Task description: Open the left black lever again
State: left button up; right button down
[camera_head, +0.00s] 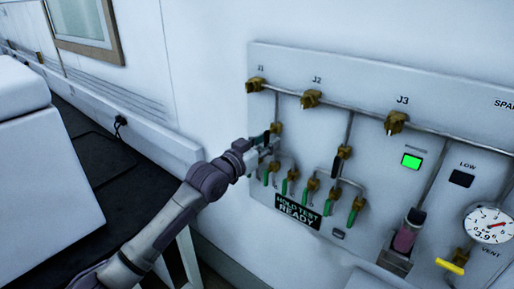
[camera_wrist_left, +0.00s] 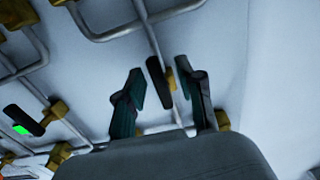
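The left black lever (camera_wrist_left: 157,80) sits on a brass valve on the pipe below J1. In the left wrist view it lies roughly along the pipe, between the fingers of my left gripper (camera_wrist_left: 163,92). The fingers are apart, one on each side of the lever, with small gaps showing. In the head view my left gripper (camera_head: 266,143) is at the panel beside this valve and partly hides the lever. Another black lever (camera_head: 336,166) hangs below J2; it appears at the left in the wrist view (camera_wrist_left: 23,120). My right gripper is not in view.
Several green levers (camera_head: 284,187) hang low on the panel (camera_head: 455,95), close below my gripper. A sign (camera_head: 298,211) reads "HOLD TEST READY". A green light (camera_head: 412,161) is lit. A gauge (camera_head: 490,223) and a yellow lever (camera_head: 450,266) are at the right.

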pick_arm(q)
jog(key=v, duration=1.1)
jog(key=shift+s+a, duration=0.2)
jog(key=shift+s, duration=0.05)
